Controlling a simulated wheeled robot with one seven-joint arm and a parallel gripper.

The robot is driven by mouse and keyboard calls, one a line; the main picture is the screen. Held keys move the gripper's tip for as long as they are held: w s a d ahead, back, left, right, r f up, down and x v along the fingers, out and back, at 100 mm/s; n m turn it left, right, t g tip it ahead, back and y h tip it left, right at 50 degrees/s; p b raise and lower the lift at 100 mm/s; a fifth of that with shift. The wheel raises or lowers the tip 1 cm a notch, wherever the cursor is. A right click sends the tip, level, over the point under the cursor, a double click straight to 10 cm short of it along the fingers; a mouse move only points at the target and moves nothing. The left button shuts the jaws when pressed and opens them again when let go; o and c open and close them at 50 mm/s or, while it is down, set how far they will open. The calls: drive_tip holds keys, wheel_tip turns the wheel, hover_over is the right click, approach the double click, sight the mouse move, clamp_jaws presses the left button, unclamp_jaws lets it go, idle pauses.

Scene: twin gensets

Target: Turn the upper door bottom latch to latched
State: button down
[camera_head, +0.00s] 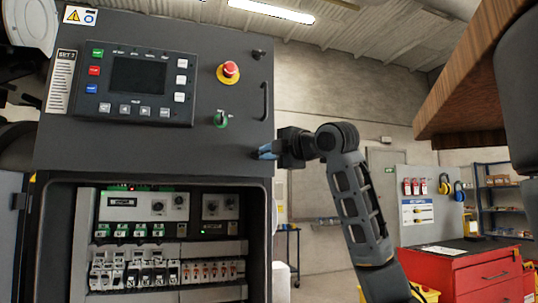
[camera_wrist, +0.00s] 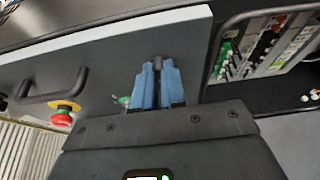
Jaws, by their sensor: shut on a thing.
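The upper door (camera_head: 140,145) is a dark grey panel, closed above an open lower compartment. My gripper (camera_head: 266,152) is at the door's lower right corner, its blue fingers pointing left. In the wrist view my gripper (camera_wrist: 157,82) is shut on the small dark bottom latch (camera_wrist: 158,62), which shows as a narrow strip between the fingers. The fingers hide most of the latch, so its angle cannot be told. In the head view the fingers cover it. A similar dark top latch (camera_head: 258,54) sits near the door's upper right corner.
A dark handle (camera_head: 265,101), a green selector switch (camera_head: 221,119) and a red emergency stop (camera_head: 229,71) stand out from the door near my gripper. The lower compartment (camera_head: 165,240) holds several breakers. A red tool cabinet (camera_head: 460,270) stands at right.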

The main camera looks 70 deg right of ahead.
drive_tip(key=shift+w, duration=0.1)
idle(0.3)
drive_tip(key=c, duration=1.1)
unclamp_jaws()
drive_tip(key=shift+c, duration=0.2)
drive_tip(key=v, duration=0.7)
drive_tip(key=shift+s+a+b, duration=0.2)
drive_tip(key=shift+s+b, duration=0.15)
drive_tip(key=shift+f, duration=0.2)
